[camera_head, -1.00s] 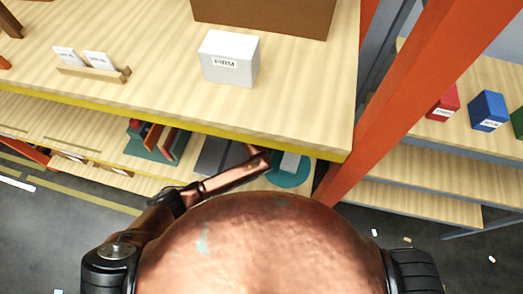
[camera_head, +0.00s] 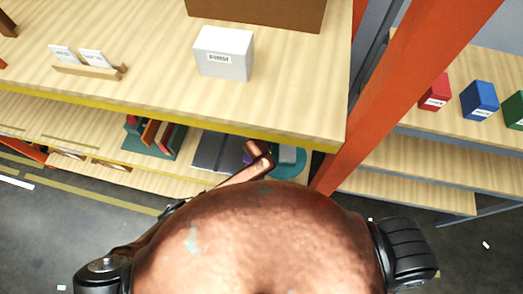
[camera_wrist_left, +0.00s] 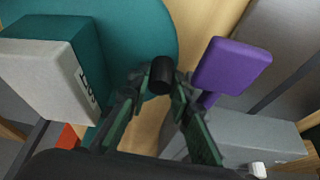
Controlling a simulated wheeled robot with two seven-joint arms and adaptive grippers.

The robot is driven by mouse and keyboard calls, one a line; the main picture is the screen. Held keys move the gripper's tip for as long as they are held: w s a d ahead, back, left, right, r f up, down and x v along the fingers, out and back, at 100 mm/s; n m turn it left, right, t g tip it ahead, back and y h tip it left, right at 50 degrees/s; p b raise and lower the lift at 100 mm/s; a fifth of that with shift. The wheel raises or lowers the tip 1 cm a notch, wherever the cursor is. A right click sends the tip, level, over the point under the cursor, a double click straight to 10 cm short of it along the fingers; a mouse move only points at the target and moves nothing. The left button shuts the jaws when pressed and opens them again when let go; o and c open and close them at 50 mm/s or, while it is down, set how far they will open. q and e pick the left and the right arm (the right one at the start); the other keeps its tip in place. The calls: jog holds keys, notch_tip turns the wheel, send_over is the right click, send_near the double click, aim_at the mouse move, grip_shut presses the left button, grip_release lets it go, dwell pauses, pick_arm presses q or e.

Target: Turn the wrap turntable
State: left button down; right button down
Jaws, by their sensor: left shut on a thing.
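The wrap turntable is a teal disc (camera_head: 302,170) on the lower shelf, partly hidden by the upper shelf and my left arm. Its edge fills the upper left of the left wrist view (camera_wrist_left: 140,35). A pale box with teal on it (camera_wrist_left: 45,80) stands at the disc in that view. My left gripper (camera_wrist_left: 160,85) is shut on a short black cylindrical knob (camera_wrist_left: 161,73) by the disc's rim. How the knob joins the disc is hidden. In the head view the fingers are hidden. My right gripper is not in view.
The upper shelf's yellow edge (camera_head: 200,128) overhangs the workspace. An orange post (camera_head: 390,105) rises to its right.

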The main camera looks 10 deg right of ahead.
pick_arm(q)
jog(key=c, duration=1.7)
grip_release()
jog(key=shift+c, duration=0.2)
jog(key=shift+s, duration=0.1)
jog(key=v, duration=1.2)
jog(key=shift+a, duration=0.1)
